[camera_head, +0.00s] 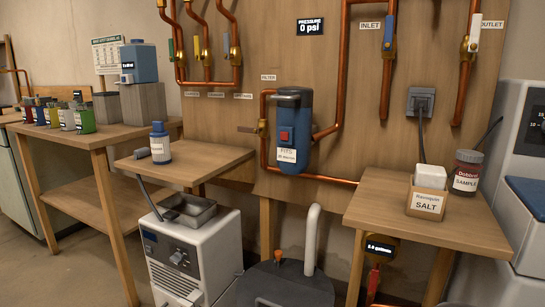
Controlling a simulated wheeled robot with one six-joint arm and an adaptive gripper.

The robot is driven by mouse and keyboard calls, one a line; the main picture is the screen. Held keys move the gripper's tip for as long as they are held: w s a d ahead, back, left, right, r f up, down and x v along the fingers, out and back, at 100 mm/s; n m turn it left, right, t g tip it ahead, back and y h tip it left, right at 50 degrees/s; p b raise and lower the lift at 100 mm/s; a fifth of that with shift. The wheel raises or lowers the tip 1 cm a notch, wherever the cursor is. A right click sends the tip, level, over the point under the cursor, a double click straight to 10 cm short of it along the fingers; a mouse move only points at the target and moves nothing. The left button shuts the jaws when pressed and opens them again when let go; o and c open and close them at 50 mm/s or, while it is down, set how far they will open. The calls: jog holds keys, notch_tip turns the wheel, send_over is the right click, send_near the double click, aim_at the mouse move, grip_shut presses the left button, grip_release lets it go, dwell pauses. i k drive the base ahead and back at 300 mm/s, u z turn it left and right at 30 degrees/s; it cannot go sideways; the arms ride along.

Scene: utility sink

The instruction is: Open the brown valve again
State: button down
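The brown valve (248,130) is on the copper pipe just left of the blue filter housing (291,130), below the "FILTER" label. Its brown handle sticks out to the left, roughly level, across the upright pipe. Its brass body (262,129) sits on that pipe. Nothing touches the handle. My gripper is not in this view, so I cannot see whether it is open or shut.
Other valves have yellow, green and blue handles at upper left, blue at the inlet (389,32) and white at the outlet (475,32). The pressure display (311,27) reads 0 psi. A small table (180,166) holding a blue bottle (160,143) stands lower left of the valve.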

aim_at(254, 131)
jog(key=k, duration=0.65)
jog(key=u, duration=0.45)
jog(key=i, duration=0.45)
jog(key=u, duration=0.55)
jog(key=i, duration=0.7)
jog(key=z, duration=0.05)
